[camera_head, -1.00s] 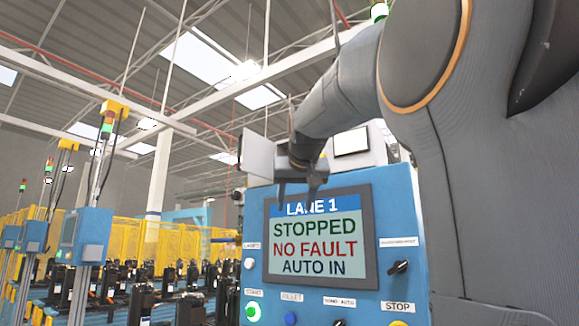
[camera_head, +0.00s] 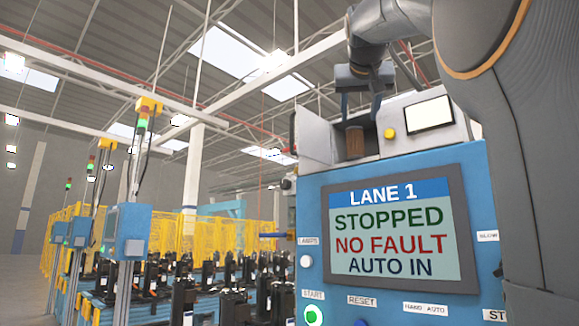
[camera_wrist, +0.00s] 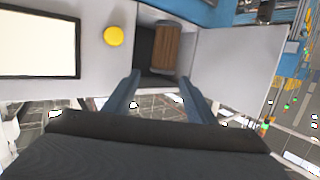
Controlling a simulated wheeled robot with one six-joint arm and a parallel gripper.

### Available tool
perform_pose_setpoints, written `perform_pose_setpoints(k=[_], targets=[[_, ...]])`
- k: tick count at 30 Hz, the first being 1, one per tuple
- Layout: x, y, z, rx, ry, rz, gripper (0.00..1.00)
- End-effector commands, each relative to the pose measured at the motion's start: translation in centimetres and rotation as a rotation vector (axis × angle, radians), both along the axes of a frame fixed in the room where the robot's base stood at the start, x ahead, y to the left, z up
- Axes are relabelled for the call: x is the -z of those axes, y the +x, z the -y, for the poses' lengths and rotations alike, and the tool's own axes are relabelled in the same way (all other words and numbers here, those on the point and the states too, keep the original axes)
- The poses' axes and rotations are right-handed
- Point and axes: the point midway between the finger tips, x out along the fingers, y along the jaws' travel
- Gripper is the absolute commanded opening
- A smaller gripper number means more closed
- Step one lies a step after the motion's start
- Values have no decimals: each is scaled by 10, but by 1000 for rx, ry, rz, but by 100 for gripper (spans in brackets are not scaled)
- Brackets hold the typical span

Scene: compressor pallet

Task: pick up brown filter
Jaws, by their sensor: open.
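The brown filter (camera_head: 354,142) is a ribbed block standing in an open compartment of the grey-white cabinet (camera_head: 400,117) on top of the blue lane panel. In the wrist view the filter (camera_wrist: 166,48) lies beyond my fingertips, in the right part of the dark opening. My gripper (camera_head: 359,117) is open and empty, its two fingers pointing down above the filter in the head view. In the wrist view my gripper (camera_wrist: 156,76) has its fingers spread on either side of the opening, apart from the filter.
The open cabinet door (camera_head: 315,130) stands left of the compartment. A yellow button (camera_head: 389,133) and a small screen (camera_head: 430,114) are on the cabinet's right part. The blue panel (camera_head: 318,220) with its lane display is below. Signal posts and yellow fencing (camera_head: 230,240) are at left.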

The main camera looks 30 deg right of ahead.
Motion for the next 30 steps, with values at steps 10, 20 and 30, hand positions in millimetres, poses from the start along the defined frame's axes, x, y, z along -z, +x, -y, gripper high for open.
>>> perform_pose_setpoints(k=[10,20,30], targets=[[3,30,9,-17,1,-2,51],[5,62,29,-15,1,-2,51],[9,68,34,-13,0,0,51]])
